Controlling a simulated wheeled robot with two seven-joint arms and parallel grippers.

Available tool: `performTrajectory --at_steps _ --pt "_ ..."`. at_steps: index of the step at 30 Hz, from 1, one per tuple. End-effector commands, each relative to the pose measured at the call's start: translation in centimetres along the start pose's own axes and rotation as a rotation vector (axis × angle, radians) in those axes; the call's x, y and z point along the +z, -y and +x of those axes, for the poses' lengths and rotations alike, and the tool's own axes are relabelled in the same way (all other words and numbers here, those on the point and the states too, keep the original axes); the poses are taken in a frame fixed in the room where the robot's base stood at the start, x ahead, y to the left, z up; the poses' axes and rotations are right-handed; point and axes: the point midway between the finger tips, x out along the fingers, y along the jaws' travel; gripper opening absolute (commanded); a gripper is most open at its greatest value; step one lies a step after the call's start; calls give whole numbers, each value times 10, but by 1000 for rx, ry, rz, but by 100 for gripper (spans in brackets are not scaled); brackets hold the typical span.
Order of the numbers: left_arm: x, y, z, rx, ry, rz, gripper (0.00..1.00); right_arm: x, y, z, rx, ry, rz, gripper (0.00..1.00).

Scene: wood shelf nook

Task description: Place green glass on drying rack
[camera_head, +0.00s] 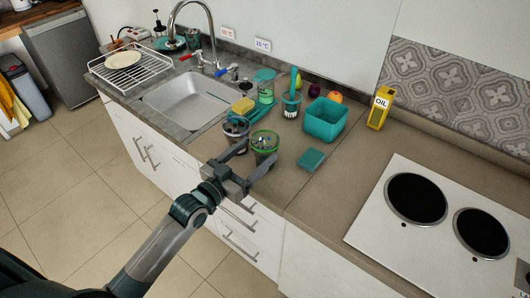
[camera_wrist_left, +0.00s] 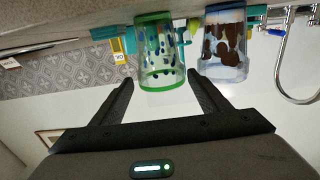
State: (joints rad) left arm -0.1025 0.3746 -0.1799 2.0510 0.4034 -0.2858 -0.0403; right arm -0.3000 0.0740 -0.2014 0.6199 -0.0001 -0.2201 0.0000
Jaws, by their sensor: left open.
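The green glass (camera_head: 265,138), clear with a green rim and dark spots, stands on the counter right of the sink. It also shows in the left wrist view (camera_wrist_left: 160,52), where the picture is upside down. My left gripper (camera_head: 258,152) is open and points at the glass. In the wrist view its fingertips (camera_wrist_left: 160,83) lie to either side of the glass's rim; whether they touch it I cannot tell. The drying rack (camera_head: 150,68) is a wire rack at the far left of the counter, left of the sink. My right gripper is out of view.
A second glass with brown spots (camera_head: 235,128) stands close beside the green one.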

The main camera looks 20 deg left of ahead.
Motion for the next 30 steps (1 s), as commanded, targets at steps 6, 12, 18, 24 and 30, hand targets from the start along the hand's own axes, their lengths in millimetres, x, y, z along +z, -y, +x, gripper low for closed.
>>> performTrajectory --at_steps 6,12,18,24,30 --pt "0 0 0 0 -1 0 69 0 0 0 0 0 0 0" --pt "-4 1 11 -1 -3 -1 69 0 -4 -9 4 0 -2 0" --pt "-6 2 35 0 -2 -1 69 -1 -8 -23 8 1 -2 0" --pt "-3 2 51 0 -1 -1 69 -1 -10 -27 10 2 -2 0" --pt "-2 2 52 0 -1 0 69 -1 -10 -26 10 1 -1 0"
